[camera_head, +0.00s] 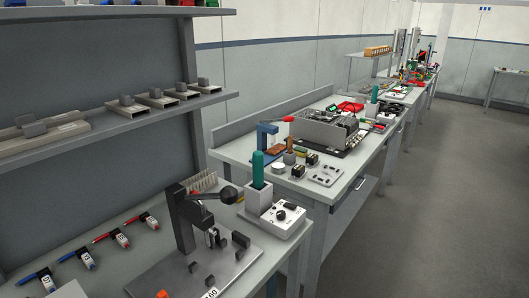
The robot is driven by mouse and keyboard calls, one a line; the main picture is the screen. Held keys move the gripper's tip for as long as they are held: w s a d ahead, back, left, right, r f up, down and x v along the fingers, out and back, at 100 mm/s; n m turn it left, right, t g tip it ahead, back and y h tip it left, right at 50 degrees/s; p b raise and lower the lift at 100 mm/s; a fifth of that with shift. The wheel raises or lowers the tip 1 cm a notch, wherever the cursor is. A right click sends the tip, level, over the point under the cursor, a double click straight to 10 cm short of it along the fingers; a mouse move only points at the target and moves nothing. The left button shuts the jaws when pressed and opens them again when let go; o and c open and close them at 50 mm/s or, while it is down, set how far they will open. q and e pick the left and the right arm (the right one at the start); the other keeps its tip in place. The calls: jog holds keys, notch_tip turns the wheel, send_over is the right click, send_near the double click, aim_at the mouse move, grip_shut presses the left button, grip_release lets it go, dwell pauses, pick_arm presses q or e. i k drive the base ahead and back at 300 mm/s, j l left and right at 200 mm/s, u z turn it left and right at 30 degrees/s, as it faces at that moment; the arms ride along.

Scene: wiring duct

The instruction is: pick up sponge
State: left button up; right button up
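I cannot make out a sponge for certain in the head view. A small brown flat piece (272,149) lies by the blue-topped stand (267,133) on the second bench, too small to identify. Neither of my grippers is in view.
Shelves (120,120) rise at left. More benches run back. The floor (440,200) at right is clear.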

aim_at(302, 152)
jog(key=i+l+u, duration=0.3)
jog(key=l+u, duration=0.35)
jog(key=i+l+u, duration=0.15)
jog(key=l+u, duration=0.5)
